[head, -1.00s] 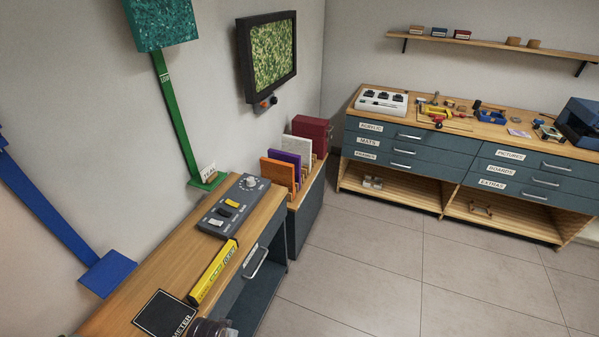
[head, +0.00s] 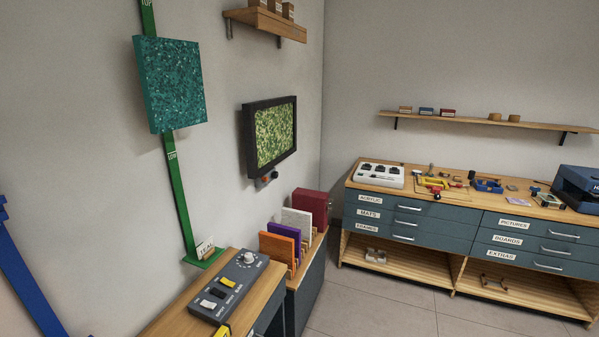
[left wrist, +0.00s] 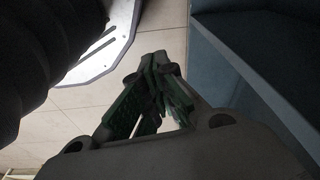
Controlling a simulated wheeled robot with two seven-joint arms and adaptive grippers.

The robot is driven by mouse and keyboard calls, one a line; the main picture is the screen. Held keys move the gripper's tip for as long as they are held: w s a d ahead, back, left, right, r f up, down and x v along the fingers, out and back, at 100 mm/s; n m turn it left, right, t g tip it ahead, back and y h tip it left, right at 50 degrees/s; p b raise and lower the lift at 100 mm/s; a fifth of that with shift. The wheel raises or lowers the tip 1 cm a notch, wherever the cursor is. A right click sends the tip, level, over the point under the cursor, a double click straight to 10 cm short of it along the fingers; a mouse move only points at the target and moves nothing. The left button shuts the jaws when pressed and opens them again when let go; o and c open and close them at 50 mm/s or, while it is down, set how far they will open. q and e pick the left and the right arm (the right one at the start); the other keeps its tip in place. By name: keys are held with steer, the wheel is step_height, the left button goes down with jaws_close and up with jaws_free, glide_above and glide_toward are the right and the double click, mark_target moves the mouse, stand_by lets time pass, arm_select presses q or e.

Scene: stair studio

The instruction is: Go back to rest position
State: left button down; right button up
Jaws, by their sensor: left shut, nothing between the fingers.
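My left gripper (left wrist: 160,75) shows in the left wrist view, with its green-padded fingers brought together at the tips and nothing between them. It hangs over the tiled floor (left wrist: 165,35), beside a blue-grey cabinet side (left wrist: 225,70) on the right. The head view shows neither of my grippers. My right gripper is in no frame.
A wooden bench (head: 185,301) with a grey switch box (head: 230,285) stands at lower left. A teal panel (head: 171,85) and a framed green picture (head: 270,135) are on the wall. A drawer cabinet (head: 445,226) lines the back wall. Tiled floor (head: 375,303) between is clear.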

arm_select(q)
steer(key=s+a+f, duration=0.1)
steer(key=s+f, duration=0.4)
steer(key=s, duration=0.2)
steer(key=s+a+f, duration=0.2)
steer(key=s+f, duration=0.3)
steer(key=s, duration=0.3)
steer(key=shift+s+g, duration=0.3)
steer(key=shift+g, duration=0.1)
steer(key=shift+s, duration=0.15)
